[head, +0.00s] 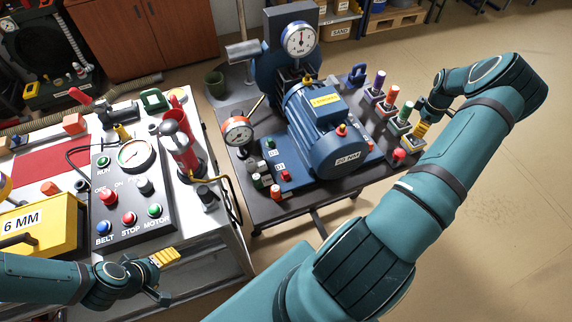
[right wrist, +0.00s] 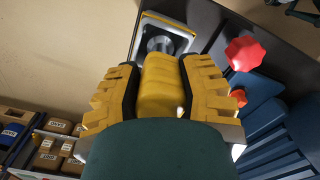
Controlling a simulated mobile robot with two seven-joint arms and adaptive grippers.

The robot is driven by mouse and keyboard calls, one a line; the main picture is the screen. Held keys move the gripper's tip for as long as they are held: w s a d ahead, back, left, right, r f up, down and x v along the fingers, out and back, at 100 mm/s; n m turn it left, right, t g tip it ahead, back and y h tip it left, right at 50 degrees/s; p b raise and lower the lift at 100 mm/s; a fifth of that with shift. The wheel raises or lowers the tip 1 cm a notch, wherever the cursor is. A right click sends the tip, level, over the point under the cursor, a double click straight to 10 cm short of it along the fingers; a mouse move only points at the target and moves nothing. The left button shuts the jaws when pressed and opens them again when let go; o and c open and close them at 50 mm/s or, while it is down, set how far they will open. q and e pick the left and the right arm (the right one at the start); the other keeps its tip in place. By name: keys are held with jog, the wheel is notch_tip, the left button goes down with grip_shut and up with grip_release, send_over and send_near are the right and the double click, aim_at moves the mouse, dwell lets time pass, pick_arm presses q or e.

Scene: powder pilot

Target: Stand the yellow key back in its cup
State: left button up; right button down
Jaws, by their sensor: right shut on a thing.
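The yellow key (right wrist: 160,85) is between the two yellow-padded fingers of my right gripper (right wrist: 160,92), which is shut on it. A square, yellow-rimmed cup (right wrist: 178,32) with a round metal socket shows just past the key's far end in the right wrist view. The key partly covers the cup, and I cannot tell whether they touch. In the head view my right gripper (head: 421,130) is at the near end of the row of keys, and it hides most of the key there. My left gripper (head: 168,275) is open and empty by the left bench's front edge.
Purple (head: 379,81), red (head: 391,96) and green (head: 405,112) keys stand in cups beside my right gripper. A red knob (head: 399,155) is close by. A blue motor (head: 325,125) fills the table's middle. A button panel (head: 132,190) is on the left bench.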

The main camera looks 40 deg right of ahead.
jog(key=c, duration=0.5)
grip_release()
notch_tip(320, 180, up, 12)
